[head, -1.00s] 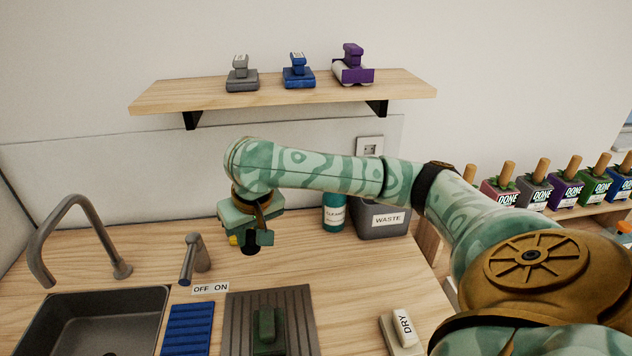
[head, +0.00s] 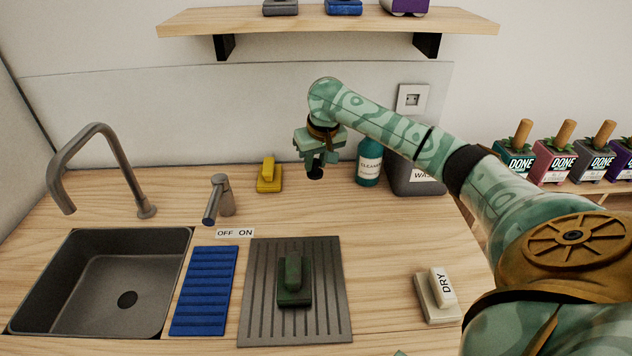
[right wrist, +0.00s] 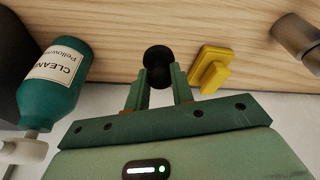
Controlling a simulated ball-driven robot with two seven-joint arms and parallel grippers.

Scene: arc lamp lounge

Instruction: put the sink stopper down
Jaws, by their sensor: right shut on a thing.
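The sink stopper is a small black knobbed piece (head: 315,173). My right gripper (head: 317,160) is shut on it, pointing down at the back of the counter (head: 300,215). In the right wrist view the stopper (right wrist: 157,60) sits between the two green fingertips (right wrist: 160,76), with wood behind it. I cannot tell whether its underside touches the counter. The grey sink (head: 60,285) at the left has a dark, open drain hole (head: 127,299).
A yellow block-shaped tool (head: 268,176) stands left of the stopper and a teal cleaner bottle (head: 369,165) right of it. The waste bin (head: 412,176) is behind my arm. A tap control (head: 220,197), blue mat (head: 204,290), ribbed mat (head: 330,320) with green tool (head: 293,283), and DRY block (head: 437,295) are nearer.

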